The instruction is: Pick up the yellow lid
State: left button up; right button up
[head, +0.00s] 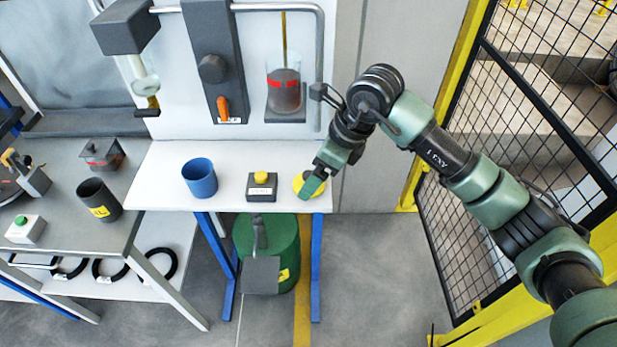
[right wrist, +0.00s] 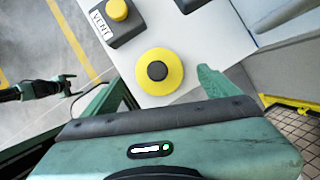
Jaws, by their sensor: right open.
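The yellow lid (head: 299,181) lies near the right end of the white bench, partly hidden by my right gripper (head: 313,184) in the head view. In the right wrist view the lid (right wrist: 175,83) is a round yellow disc with a dark round knob (right wrist: 157,70) at its middle. My right gripper (right wrist: 162,82) is open, with one green finger on each side of the lid and a gap to both. It holds nothing. A small dark gripper, seemingly my left (right wrist: 62,86), shows at the far left of the wrist view; its jaws are too small to judge.
A VENT box with a yellow button (head: 262,186) stands just left of the lid, and a blue cup (head: 200,178) farther left. Pipes and a glass vessel (head: 285,92) rise behind. A green drum (head: 285,240) stands below. A yellow-framed mesh fence (head: 470,215) is at right.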

aim_at(299, 181)
jog(key=shift+p+x, duration=0.35)
jog(key=shift+x, duration=0.75)
pick_arm(q)
jog(key=shift+w+r, duration=0.1)
jog(key=shift+r, duration=0.7)
pick_arm(e)
jog(key=shift+a+f, duration=0.15)
jog(key=shift+f, duration=0.3)
